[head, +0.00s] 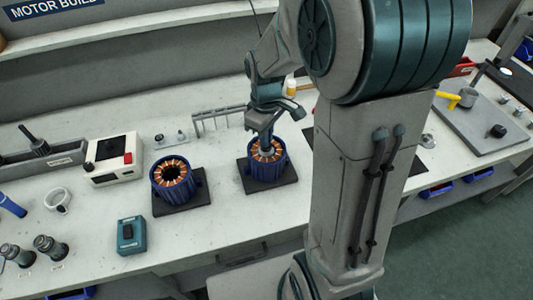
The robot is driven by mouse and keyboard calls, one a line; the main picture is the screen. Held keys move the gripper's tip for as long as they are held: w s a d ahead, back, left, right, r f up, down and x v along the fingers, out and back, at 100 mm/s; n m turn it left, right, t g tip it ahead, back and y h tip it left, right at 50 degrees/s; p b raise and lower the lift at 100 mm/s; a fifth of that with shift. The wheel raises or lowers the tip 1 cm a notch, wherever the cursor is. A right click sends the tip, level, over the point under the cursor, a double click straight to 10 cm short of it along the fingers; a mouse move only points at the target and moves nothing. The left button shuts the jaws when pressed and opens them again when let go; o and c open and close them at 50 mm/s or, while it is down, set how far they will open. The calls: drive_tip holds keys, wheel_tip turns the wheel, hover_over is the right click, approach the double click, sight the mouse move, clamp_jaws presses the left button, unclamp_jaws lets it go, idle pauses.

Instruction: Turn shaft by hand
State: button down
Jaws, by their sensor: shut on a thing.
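Two blue motor housings with copper windings stand on black square pads on the white bench. My gripper (265,143) points down over the right motor housing (268,168), with its fingertips at the centre of the copper ring. It is shut on the shaft there; the fingers hide most of the shaft, and only a small grey part (265,151) shows below them. The left motor housing (171,187) is open at the top with a dark, empty-looking bore.
A grey rack (218,121) is behind the housings. A grey plate with a yellow-handled part (470,122) lies at right.

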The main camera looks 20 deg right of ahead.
drive_tip(key=m, duration=1.1)
drive_tip(key=shift+m+p, duration=0.4)
drive_tip(key=c, duration=1.5)
unclamp_jaws()
wheel_tip(320, 180, up, 6)
drive_tip(key=p, duration=0.4)
drive_tip(key=shift+p, duration=0.35)
